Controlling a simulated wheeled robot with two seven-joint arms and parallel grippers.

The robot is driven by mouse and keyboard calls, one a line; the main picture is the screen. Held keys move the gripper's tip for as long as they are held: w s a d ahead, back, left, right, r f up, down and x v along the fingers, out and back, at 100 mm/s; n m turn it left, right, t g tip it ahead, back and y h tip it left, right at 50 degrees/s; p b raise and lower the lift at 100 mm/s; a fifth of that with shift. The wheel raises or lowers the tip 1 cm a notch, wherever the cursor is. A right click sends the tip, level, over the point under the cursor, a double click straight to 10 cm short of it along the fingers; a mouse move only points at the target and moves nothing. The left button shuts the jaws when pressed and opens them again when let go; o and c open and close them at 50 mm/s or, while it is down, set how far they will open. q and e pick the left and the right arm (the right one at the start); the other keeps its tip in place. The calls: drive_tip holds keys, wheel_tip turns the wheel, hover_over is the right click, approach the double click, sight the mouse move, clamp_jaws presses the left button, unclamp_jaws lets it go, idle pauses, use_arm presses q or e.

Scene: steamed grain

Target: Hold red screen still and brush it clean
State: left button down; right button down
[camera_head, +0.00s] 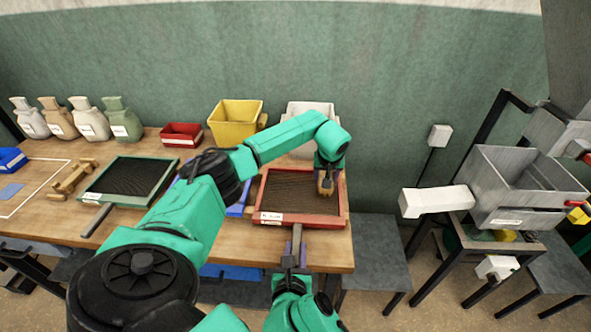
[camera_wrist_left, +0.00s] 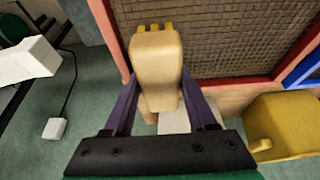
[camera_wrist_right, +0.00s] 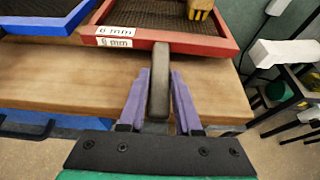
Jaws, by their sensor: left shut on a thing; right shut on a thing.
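The red screen (camera_head: 325,220) lies flat at the right end of the wooden bench, its dark mesh facing up. My right gripper (camera_head: 292,262) is shut on the screen's dark handle (camera_wrist_right: 159,92), which sticks out over the bench's front edge. My left gripper (camera_head: 328,160) is shut on a wooden brush (camera_wrist_left: 157,60) with yellow bristles, held bristles down over the right part of the mesh. The brush also shows at the top of the right wrist view (camera_wrist_right: 201,5). I cannot tell whether the bristles touch the mesh.
A blue-framed screen (camera_wrist_right: 58,26) lies left of the red one, mostly behind my left arm. A green-framed screen (camera_head: 95,197), a red bin (camera_head: 181,135), a yellow bin (camera_head: 235,122) and several sacks stand farther left. A grey hopper (camera_head: 525,190) stands to the right.

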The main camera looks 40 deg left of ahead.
use_arm(q)
drive_tip(key=shift+w+d, duration=0.5)
drive_tip(key=shift+d, duration=0.05)
drive_tip(key=shift+r, duration=2.55)
use_arm(e)
drive_tip(key=c, duration=0.5)
unclamp_jaws()
drive_tip(key=shift+d, duration=0.1)
